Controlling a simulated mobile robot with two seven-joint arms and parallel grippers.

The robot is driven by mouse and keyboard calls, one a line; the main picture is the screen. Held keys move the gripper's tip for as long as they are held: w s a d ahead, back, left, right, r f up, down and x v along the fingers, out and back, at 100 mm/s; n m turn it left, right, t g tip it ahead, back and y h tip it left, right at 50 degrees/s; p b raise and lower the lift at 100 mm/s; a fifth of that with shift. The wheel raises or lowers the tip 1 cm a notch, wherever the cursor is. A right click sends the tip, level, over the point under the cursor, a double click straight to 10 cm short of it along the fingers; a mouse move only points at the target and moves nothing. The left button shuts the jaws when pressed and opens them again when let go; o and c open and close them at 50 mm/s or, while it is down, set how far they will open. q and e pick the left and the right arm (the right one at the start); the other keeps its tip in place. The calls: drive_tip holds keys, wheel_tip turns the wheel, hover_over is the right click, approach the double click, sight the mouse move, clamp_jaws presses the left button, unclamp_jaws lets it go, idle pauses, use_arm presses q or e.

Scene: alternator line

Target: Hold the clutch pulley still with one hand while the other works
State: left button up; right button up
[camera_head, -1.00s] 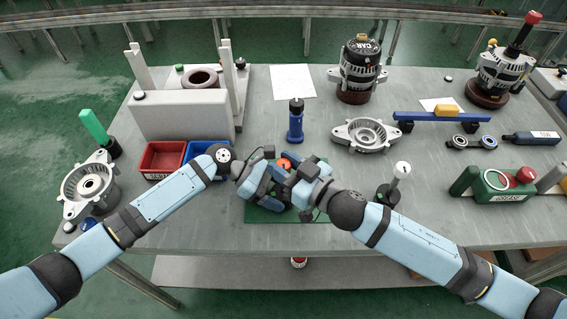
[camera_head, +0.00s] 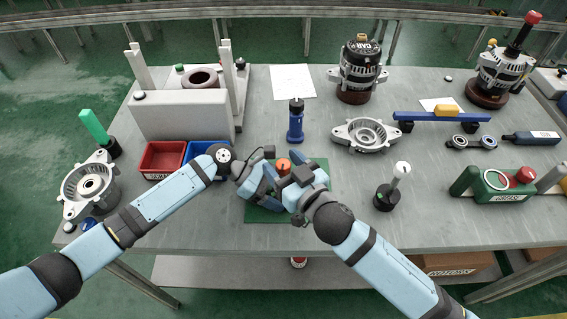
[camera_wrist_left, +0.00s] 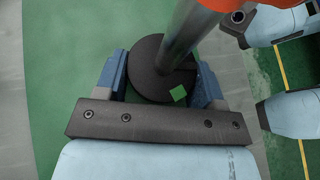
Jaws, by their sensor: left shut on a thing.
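The clutch pulley seems to be the dark round disc (camera_wrist_left: 147,82) over the green mat in the left wrist view, with a small green square on it. My left gripper (camera_wrist_left: 162,72) is shut on it, one blue finger at each side. A grey metal shaft (camera_wrist_left: 185,35) rises from the disc towards an orange part (camera_wrist_left: 250,4) at the top edge. In the head view an orange knob (camera_head: 283,164) shows between my two hands. My right gripper (camera_head: 295,190) is close beside it. Its fingertips are too crowded to tell its jaws. The pulley is hidden there.
The green mat (camera_head: 262,216) lies at the table's front. Red (camera_head: 160,158) and blue (camera_head: 222,150) bins stand left of it. A blue bottle-like object (camera_head: 296,122) stands behind, and a white-topped tool holder (camera_head: 388,196) at right. Bare table lies right of the mat.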

drive_tip(key=shift+s, duration=0.1)
drive_tip(key=v, duration=1.2)
drive_tip(key=w+d+n+g+y, duration=0.4)
drive_tip(key=w+n+g+y, duration=0.1)
drive_tip(key=n+g+y, duration=0.15)
drive_tip(key=shift+m+g+h, duration=0.25)
drive_tip(key=shift+g, duration=0.1)
drive_tip(key=x, duration=1.2)
